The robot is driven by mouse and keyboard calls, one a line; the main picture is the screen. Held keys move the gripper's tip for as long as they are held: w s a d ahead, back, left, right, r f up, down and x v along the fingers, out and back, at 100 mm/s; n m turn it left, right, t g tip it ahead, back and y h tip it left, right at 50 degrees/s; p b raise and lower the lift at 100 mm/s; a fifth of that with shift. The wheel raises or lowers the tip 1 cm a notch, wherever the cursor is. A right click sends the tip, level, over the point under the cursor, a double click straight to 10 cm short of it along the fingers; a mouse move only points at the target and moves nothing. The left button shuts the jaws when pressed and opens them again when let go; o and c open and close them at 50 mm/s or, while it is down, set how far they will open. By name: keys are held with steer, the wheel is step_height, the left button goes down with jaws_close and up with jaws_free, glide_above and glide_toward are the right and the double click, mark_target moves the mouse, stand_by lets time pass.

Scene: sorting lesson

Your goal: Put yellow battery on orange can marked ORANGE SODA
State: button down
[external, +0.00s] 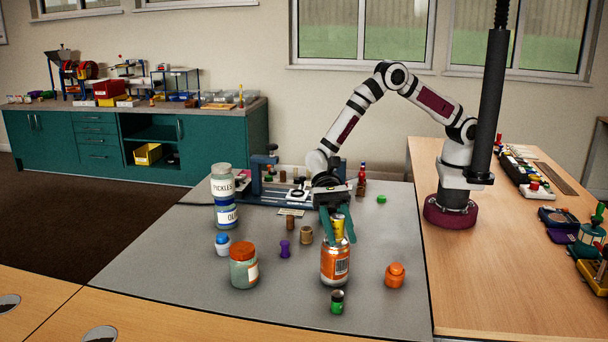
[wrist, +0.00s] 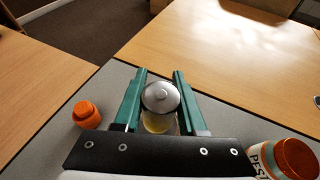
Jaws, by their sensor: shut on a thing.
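The yellow battery (external: 338,227) is upright between the teal fingers of my gripper (external: 338,230), which is shut on it. Its silver end with a small nub faces up in the wrist view (wrist: 160,97), between the fingertips (wrist: 158,92). The orange can (external: 335,265) stands upright on the grey mat directly below the battery in the external view. The battery's lower end appears at the can's top; I cannot tell whether they touch. The can is hidden below the battery and gripper in the wrist view.
A jar with an orange lid (external: 243,268), a purple spool (external: 285,249) and stacked jars (external: 222,190) stand left.

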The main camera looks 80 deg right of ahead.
steer(key=shift+f, duration=0.1)
steer(key=shift+c, duration=2.4)
jaws_free()
steer(key=v, duration=1.2)
steer(key=s+d+r+n+t+h, duration=0.1)
steer(key=s+d+r+n+h, duration=0.1)
steer(key=s+d+r, duration=0.3)
steer(key=s+d+r+n+t+h, duration=0.1)
steer(key=s+d+r+n+h, duration=0.15)
steer(key=d, duration=0.45)
steer(key=s+d+f+n+t+h, duration=0.2)
steer(key=s+d+h, duration=0.4)
steer(key=s+d, duration=0.8)
steer(key=shift+s+d+f+n+t, duration=0.15)
steer(key=shift+s+d+n+t, duration=0.3)
steer(key=shift+d+n, duration=0.35)
